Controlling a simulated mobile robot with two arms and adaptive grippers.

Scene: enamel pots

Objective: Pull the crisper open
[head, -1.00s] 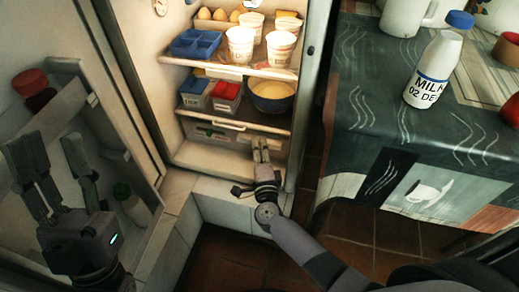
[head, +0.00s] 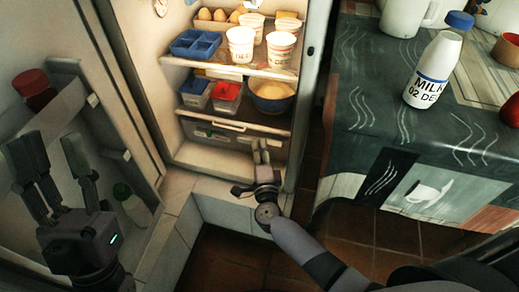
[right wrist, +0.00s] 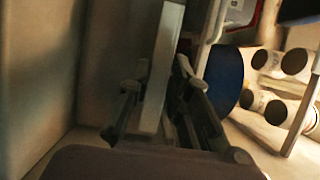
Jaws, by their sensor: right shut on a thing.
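The crisper (head: 205,134) is the pale drawer under the lowest shelf of the open fridge in the head view. My right gripper (head: 261,148) is at the right part of its front. In the right wrist view a light grey bar, the crisper's handle (right wrist: 164,60), runs between the fingers of my right gripper (right wrist: 165,95), which is shut on it. The fingers hide much of the contact, and the picture is dim there. My left gripper (head: 50,150) is open and empty in front of the fridge door, away from the crisper.
The fridge door (head: 146,120) stands open at the left, with a red-lidded jar (head: 34,88) in it. Tubs, a bowl (head: 272,95) and bins fill the shelves above. A counter (head: 390,125) with a milk bottle (head: 437,65) stands at right. The floor before the fridge is clear.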

